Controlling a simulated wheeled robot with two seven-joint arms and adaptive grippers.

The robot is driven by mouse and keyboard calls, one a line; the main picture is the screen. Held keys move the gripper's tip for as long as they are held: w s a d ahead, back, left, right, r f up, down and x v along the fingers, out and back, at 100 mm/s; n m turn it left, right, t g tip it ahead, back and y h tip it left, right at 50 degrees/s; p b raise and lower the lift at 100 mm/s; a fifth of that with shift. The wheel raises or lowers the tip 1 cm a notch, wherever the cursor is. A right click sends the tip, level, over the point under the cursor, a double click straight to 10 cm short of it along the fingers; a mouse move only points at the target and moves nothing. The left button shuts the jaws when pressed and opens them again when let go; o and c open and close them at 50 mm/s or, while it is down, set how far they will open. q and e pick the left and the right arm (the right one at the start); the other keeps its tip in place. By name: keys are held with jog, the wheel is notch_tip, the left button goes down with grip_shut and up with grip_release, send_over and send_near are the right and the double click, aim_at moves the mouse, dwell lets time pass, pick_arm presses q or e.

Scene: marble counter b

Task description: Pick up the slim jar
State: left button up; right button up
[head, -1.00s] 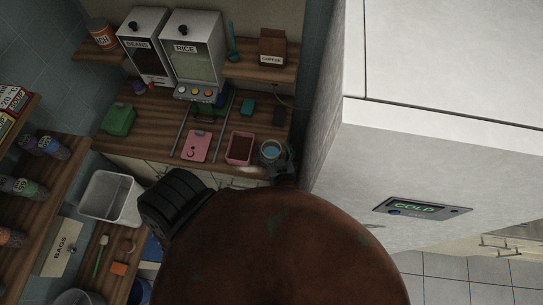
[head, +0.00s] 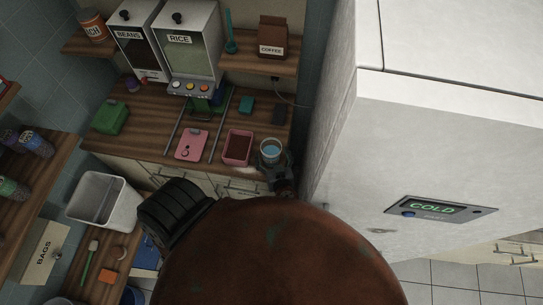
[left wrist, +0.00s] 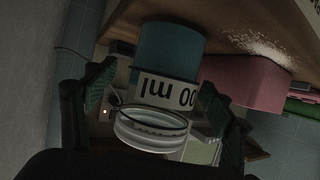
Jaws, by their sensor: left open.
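The slim jar (head: 271,147), with pale walls and something blue inside, stands upright near the front right of the wooden counter. In the left wrist view the jar (left wrist: 168,94) appears upside down, with a blue-teal body, a white label ending in "00 ml" and a clear ring-like end towards the camera. My left gripper (head: 279,168) is at the jar's near side, partly hidden by my rust-brown body. In the left wrist view its open fingers (left wrist: 158,100) are on either side of the jar; I cannot tell whether they touch it. My right gripper is not in view.
A pink container (head: 237,148) stands just left of the jar, with spilled white grains (left wrist: 262,46) beside it. The white COLD cabinet (head: 345,150) rises close on the right. BEANS and RICE dispensers (head: 190,45) stand behind.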

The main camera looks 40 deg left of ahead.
aim_at(269, 148)
pick_arm(q)
jog(key=x, duration=0.6)
jog(key=shift+a+f, duration=0.2)
jog(key=shift+f, duration=0.15)
jog(key=shift+s+d+r, duration=0.1)
jog(key=shift+c, duration=0.8)
grip_shut()
